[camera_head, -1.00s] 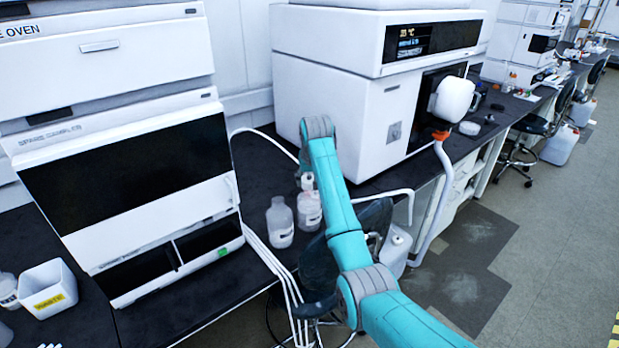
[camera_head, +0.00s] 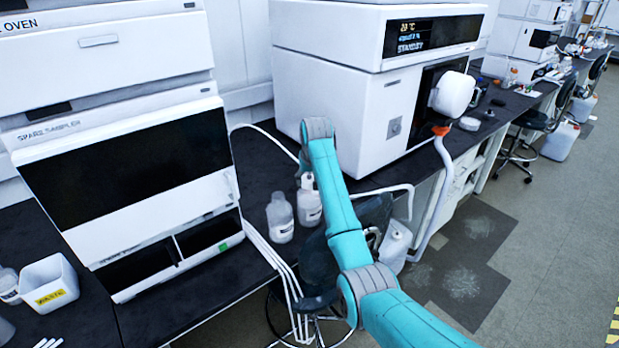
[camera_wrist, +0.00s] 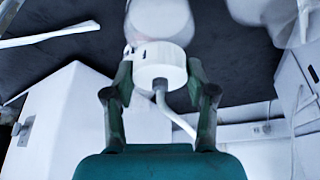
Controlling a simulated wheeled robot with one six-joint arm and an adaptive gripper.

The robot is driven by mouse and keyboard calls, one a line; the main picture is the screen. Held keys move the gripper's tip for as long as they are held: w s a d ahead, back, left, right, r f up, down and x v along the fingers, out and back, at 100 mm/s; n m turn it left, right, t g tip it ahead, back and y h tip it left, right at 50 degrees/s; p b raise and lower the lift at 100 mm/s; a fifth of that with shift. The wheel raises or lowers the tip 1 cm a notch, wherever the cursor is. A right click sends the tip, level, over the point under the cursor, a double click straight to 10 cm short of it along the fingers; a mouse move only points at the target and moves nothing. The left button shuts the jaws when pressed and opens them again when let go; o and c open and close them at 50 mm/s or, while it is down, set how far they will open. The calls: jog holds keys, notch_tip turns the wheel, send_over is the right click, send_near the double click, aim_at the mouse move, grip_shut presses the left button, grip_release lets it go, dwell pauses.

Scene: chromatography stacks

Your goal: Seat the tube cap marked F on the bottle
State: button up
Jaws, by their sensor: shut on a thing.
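A white cap (camera_wrist: 160,65) with a pale tube (camera_wrist: 175,115) running from it sits between the two fingers of my gripper (camera_wrist: 160,72) in the wrist view. The fingers are shut on its sides. No letter on it is readable. A translucent bottle (camera_wrist: 160,20) lies just beyond the cap; I cannot tell whether the cap is seated on it. In the head view, a bottle (camera_head: 308,208) with a white top stands close to my arm, and my gripper is hidden there. Another open-looking bottle (camera_head: 280,220) stands just left of it.
A white instrument (camera_head: 345,100) stands behind the bottles, and a sampler cabinet (camera_head: 130,175) stands to the left. White tubes (camera_head: 275,265) run over the bench's front edge. A stool (camera_head: 320,300) stands below. A waste bin (camera_head: 50,285) is at far left.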

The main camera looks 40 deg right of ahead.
aim_at(310, 179)
jog(key=shift+f, duration=0.15)
jog(key=o, duration=1.5)
jog(key=shift+o, duration=0.2)
jog(key=shift+r, duration=3.5)
